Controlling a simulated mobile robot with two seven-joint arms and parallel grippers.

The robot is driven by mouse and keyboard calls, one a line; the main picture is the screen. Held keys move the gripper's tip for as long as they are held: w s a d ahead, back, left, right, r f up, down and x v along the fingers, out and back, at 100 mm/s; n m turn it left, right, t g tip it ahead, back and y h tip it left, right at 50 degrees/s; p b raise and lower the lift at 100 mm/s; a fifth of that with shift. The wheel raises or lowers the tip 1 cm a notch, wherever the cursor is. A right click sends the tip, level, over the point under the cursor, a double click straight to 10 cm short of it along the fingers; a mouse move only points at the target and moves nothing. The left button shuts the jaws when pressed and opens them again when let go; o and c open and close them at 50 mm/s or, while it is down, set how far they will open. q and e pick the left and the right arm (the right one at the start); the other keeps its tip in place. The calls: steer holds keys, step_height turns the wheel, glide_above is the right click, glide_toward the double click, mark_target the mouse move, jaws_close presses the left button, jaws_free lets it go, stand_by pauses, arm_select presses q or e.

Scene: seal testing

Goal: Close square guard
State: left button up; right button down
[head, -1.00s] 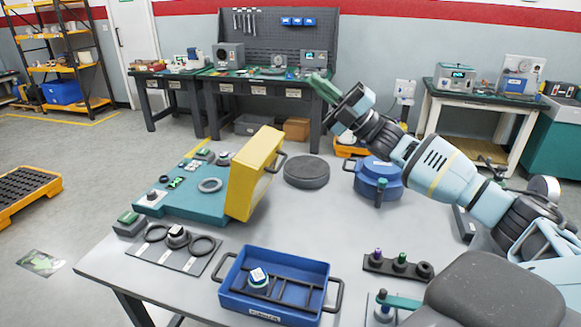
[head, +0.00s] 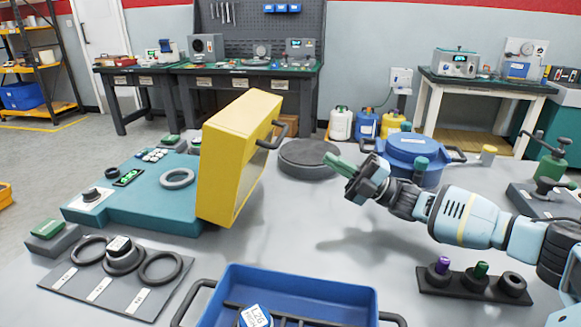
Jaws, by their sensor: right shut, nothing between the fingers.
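The square guard is a yellow box-like frame (head: 222,150). It stands raised and slightly tilted at the right end of the teal tester base (head: 140,205). A dark handle (head: 270,130) sticks out from its right side. A grey ring (head: 177,179) lies on the teal base to the left of the guard, uncovered. My right gripper (head: 335,162) has green fingertips, closed together and empty. It points left toward the guard, to the right of it and apart from it, over the table by the dark round disc. My left gripper is not in view.
The dark round disc (head: 309,157) lies between guard and gripper. A blue lidded pot (head: 412,150) stands just behind my right gripper. A blue tray (head: 290,287) is at the front. A plate with seal rings (head: 115,285) lies front left. The grey table centre is clear.

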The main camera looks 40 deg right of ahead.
steer(key=f+x, duration=0.1)
steer(key=x, duration=0.8)
steer(key=shift+w+a, duration=0.35)
steer(key=shift+w, duration=0.1)
stand_by(0.4)
